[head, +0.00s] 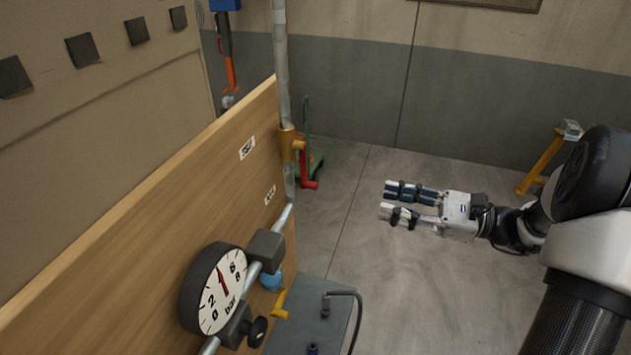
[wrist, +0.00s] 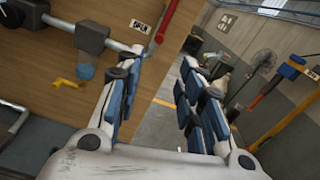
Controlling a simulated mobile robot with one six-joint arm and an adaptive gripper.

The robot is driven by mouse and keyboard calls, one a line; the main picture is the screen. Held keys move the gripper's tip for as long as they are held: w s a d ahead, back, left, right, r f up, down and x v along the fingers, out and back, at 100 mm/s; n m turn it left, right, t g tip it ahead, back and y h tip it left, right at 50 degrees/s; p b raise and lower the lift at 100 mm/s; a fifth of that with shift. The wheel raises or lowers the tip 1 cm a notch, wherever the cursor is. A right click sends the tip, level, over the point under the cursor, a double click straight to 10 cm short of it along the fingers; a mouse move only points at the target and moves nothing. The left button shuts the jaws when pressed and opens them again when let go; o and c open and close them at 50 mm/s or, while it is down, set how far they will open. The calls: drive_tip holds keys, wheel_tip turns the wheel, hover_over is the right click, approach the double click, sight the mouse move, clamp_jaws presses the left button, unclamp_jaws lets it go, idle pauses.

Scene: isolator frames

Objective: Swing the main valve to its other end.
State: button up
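The main valve (head: 287,145) is a brass body on the vertical grey pipe at the edge of the wooden panel. Its red lever (head: 304,168) points down beside the pipe, with a short bent end at the bottom. In the wrist view the red lever (wrist: 166,20) shows at the top, beyond my left-hand finger. My gripper (head: 386,198) is open and empty, to the right of the lever, with a gap between them in the head view. Two small labels are on the panel, and the one in the wrist view (wrist: 140,26) reads OPEN.
A round pressure gauge (head: 216,290) and a dark block (head: 266,250) sit on the lower pipe. A small yellow handle (head: 280,306) and a grey box (head: 312,303) with a black cable are below. A green trolley (head: 317,163) stands behind the valve. The floor around my gripper is clear.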

sight(315, 183)
drive_tip(key=x, duration=1.7)
drive_tip(key=shift+c, duration=0.6)
clamp_jaws()
